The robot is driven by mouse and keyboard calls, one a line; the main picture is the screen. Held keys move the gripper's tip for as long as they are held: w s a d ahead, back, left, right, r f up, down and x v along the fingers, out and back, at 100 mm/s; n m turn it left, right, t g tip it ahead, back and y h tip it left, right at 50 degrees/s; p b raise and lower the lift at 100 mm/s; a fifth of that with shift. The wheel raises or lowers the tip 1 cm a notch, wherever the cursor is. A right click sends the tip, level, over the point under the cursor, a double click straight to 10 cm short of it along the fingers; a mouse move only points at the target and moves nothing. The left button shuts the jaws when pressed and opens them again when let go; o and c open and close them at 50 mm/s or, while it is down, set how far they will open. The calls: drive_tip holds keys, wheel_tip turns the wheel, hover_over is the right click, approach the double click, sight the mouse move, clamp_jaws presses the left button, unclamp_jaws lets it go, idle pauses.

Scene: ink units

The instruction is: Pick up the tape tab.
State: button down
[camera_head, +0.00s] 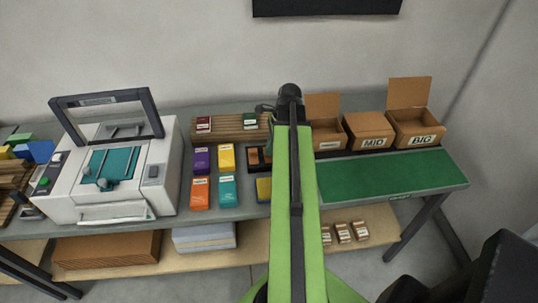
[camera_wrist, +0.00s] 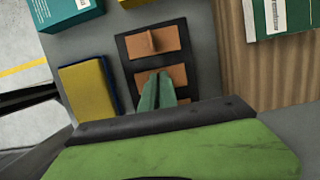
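Brown-orange tape tabs sit in a row on a black plate (camera_wrist: 126,60) in the wrist view. The far tab (camera_wrist: 170,39) shows a small upright fin. The middle tab (camera_wrist: 146,77) is partly covered by my gripper (camera_wrist: 158,78), and a sliver of another tab shows beyond it. The two green fingers are close together over the middle tab; whether they touch its fin is hidden. In the head view the plate with the tabs (camera_head: 254,158) shows just left of my arm, partly hidden by it.
A yellow pad on blue (camera_wrist: 88,88) lies left of the plate, and a teal box (camera_wrist: 70,10) stands beyond it. A slatted wooden rack (camera_wrist: 235,75) is close on the right. The printer (camera_head: 160,190) and open cardboard boxes (camera_head: 412,128) flank the work area in the head view.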

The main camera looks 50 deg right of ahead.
idle(0.4)
drive_tip(key=shift+r+p, duration=0.55)
wheel_tip(320, 180, up, 4)
drive_tip(key=p, duration=0.3)
drive_tip(key=shift+p, duration=0.4)
drive_tip(key=s+d+r+p, duration=0.6)
drive_tip(key=s, duration=0.4)
drive_tip(key=shift+d, duration=0.15)
drive_tip(key=shift+f, duration=0.1)
